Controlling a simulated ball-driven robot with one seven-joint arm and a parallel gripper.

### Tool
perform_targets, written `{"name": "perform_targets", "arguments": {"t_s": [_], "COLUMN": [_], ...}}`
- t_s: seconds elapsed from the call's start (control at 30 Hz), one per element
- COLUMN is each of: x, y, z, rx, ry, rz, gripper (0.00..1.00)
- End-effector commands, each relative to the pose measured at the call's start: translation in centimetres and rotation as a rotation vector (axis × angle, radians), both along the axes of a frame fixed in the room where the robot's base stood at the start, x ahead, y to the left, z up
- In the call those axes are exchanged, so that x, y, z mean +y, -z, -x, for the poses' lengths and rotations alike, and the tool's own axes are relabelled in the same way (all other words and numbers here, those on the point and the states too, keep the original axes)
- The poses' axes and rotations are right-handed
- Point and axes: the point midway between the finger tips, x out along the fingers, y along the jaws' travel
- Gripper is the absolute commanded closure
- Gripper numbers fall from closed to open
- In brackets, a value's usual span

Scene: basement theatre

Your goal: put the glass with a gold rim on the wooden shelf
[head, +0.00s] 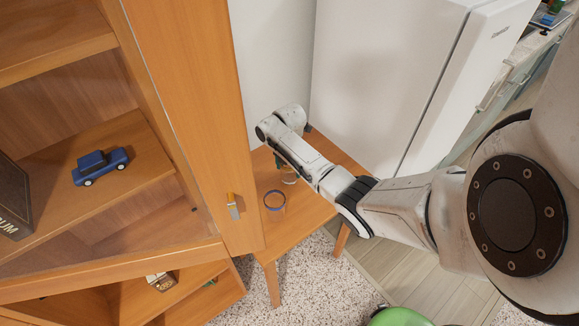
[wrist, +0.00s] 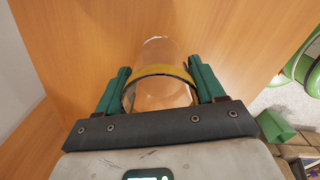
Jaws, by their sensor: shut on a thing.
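The clear glass with a gold rim (wrist: 156,50) is between the two green fingers of my gripper (wrist: 160,68) in the wrist view. The fingers are shut on it, one on each side, close to the gold band. In the head view my gripper is mostly hidden behind my arm, over or near a small wooden table (head: 318,208). A wooden shelf (head: 143,160) is inside the tall cabinet at the left, and a blue toy car (head: 100,166) stands on it. I cannot tell which shelf is the task's.
A blue-rimmed round thing (head: 274,201) stands on the small table, near the cabinet edge. The cabinet frame has a handle (head: 233,206). A dark box (head: 13,198) is on the car's shelf. A white fridge (head: 385,75) stands behind. A green object (head: 398,317) is at the bottom.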

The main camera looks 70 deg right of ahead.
Motion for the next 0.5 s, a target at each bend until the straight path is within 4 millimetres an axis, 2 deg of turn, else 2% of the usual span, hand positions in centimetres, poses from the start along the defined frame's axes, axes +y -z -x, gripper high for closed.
{"name": "perform_targets", "arguments": {"t_s": [0.33, 0.37, 0.5], "x": [-0.01, 0.01, 0.01], "y": [0.36, 0.26, 0.24], "z": [-0.04, -0.02, -0.01], "rx": [-0.001, -0.001, -0.001], "ry": [-0.001, -0.001, 0.000], "rz": [0.000, 0.000, 0.000], "gripper": [0.68, 0.29, 0.15]}}
